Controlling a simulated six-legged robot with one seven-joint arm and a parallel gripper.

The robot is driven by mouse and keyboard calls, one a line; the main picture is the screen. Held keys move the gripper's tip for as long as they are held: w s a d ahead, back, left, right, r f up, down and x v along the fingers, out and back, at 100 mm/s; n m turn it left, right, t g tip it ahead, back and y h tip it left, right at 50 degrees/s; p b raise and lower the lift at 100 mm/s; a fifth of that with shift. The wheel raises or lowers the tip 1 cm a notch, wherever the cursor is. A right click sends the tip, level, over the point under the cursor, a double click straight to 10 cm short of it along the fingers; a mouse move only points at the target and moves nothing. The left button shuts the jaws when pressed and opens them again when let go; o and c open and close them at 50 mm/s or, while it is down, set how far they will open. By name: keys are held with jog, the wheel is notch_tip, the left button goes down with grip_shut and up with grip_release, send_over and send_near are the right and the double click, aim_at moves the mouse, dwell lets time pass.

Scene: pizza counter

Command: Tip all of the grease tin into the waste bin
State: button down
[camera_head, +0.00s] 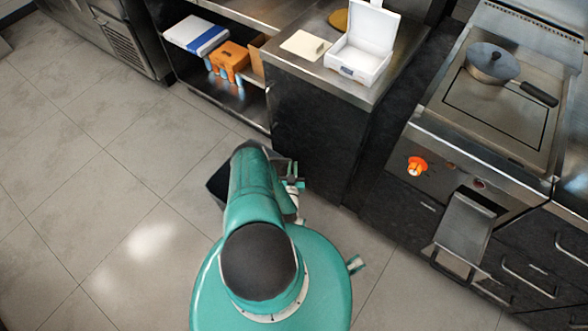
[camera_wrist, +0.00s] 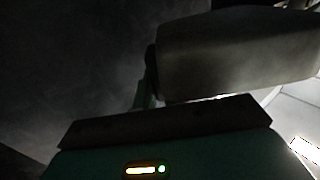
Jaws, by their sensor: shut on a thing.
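A grey metal box, which looks like the grease tin (camera_wrist: 240,50), fills the upper right of the wrist view. My gripper (camera_wrist: 150,78) is shut on it at its left end. In the head view my gripper (camera_head: 292,186) is beyond my teal arm, low in front of the counter, and the tin is not clearly visible there. A dark open-topped box, likely the waste bin (camera_head: 214,186), stands on the floor left of my arm and is partly hidden by it. The tin's contents are hidden, and I cannot tell whether it is over the bin.
A counter (camera_head: 315,85) with an open white box (camera_head: 362,50) stands ahead. Right is a griddle (camera_head: 500,110) with a dark-handled pan (camera_head: 492,63); a sloping steel part (camera_head: 464,230) juts from its front. Floor at left is clear.

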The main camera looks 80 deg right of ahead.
aim_at(282, 173)
jog(key=shift+s+a+f, duration=0.15)
jog(key=shift+s, duration=0.15)
jog(key=shift+a, duration=0.1)
jog(key=shift+w, duration=0.1)
jog(key=shift+w+a+r+n, duration=0.1)
jog(key=shift+w+r+n, duration=0.15)
jog(key=shift+w+n, duration=0.75)
jog(key=shift+w+a+r+n, duration=0.1)
jog(key=shift+w+r+n, duration=0.35)
jog(key=shift+w, duration=0.2)
jog(key=shift+w+r+n, duration=0.45)
jog(key=shift+w, duration=0.35)
